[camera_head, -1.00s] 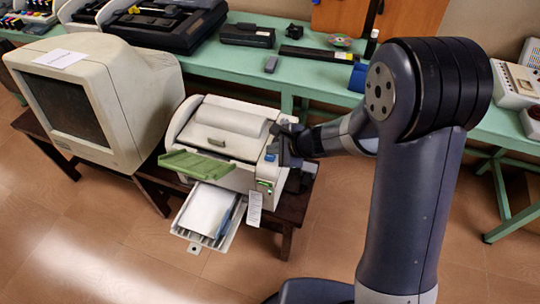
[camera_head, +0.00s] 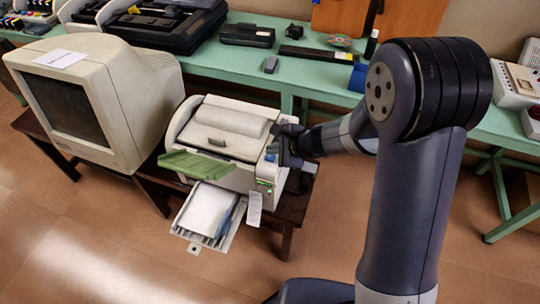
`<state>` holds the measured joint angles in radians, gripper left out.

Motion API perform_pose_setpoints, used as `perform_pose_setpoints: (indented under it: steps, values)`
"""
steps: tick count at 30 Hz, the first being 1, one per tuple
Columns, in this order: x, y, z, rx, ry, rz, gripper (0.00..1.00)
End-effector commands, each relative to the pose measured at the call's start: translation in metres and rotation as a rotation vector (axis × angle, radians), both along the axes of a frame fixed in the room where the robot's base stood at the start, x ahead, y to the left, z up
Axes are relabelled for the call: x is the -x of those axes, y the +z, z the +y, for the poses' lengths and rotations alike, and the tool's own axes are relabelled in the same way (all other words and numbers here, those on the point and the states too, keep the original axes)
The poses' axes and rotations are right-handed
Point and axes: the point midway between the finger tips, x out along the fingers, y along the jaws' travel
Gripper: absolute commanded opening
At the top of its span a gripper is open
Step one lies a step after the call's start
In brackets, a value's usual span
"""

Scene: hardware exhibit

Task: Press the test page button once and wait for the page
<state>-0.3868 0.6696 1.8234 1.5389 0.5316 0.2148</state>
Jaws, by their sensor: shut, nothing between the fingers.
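The printer (camera_head: 225,140) is a cream box on a dark wooden stand. Its green flap (camera_head: 197,165) is folded out at the front, above a pulled-out tray (camera_head: 190,225) holding white paper (camera_head: 206,208). A small blue button (camera_head: 270,157) sits on the printer's front right corner, and a green-lit panel (camera_head: 264,185) is below it. My gripper (camera_head: 281,155) is shut and empty at that corner, right beside the blue button. Whether it touches the button, I cannot tell. My gripper hides part of the printer's right side.
A beige monitor (camera_head: 100,95) stands to the left of the printer. A white tag (camera_head: 254,208) hangs from the printer's front. A long green table (camera_head: 330,75) with several devices runs behind. The floor in front is clear.

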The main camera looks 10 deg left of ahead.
Motion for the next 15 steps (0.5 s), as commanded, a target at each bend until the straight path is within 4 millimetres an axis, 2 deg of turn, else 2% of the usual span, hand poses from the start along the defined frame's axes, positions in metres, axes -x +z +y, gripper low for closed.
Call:
perform_pose_setpoints:
  steps: [15]
  values:
    - [0.0000, -0.0050, 0.0000, 0.000, 0.000, 0.000, 0.00]
